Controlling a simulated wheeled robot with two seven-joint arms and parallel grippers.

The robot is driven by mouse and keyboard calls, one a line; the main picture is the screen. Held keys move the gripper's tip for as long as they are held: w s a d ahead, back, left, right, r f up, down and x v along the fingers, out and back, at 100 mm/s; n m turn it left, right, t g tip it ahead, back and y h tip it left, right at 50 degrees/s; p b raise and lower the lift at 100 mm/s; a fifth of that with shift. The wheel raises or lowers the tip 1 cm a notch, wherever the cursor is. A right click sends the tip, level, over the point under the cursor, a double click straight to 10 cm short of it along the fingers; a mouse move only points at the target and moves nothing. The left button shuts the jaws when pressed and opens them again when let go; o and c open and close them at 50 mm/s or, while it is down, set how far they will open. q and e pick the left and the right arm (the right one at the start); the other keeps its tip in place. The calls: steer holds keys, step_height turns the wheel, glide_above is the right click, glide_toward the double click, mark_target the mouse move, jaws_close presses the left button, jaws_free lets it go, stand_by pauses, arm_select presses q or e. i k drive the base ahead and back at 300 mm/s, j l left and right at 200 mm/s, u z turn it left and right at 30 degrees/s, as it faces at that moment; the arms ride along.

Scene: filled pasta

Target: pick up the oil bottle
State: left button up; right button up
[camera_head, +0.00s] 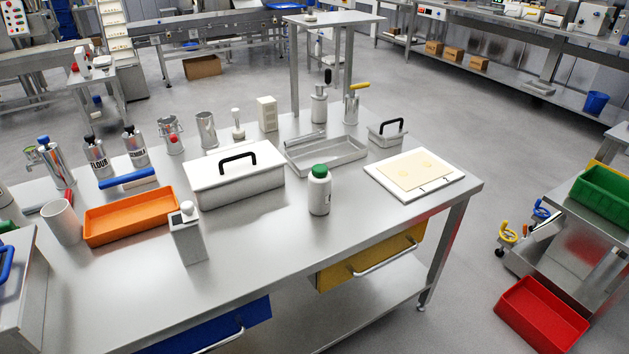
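A white bottle with a green cap (319,194) stands upright on the steel table, right of the middle. It may be the oil bottle, but I cannot read any label on it. Metal shakers marked FLOUR (97,160) and SEMOLA (136,150) stand at the back left of the table. Neither of my grippers shows in the head view.
The steel table (270,270) is clear in front of the green-capped bottle. A white lidded box (215,190) stands left of it, a steel tray (330,156) behind it and a white board with dough (450,190) to its right. A grey block (190,240) stands front left.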

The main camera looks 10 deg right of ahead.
mark_target(320, 189)
steer(key=i+l+z, duration=0.1)
steer(key=l, duration=0.3)
steer(key=i+l, duration=0.15)
steer(key=l, duration=0.2)
steer(key=i+l+z, duration=0.15)
steer(key=l, duration=0.2)
steer(key=i+l, duration=0.15)
steer(key=l, duration=0.2)
steer(key=i+l+z, duration=0.15)
steer(key=l, duration=0.2)
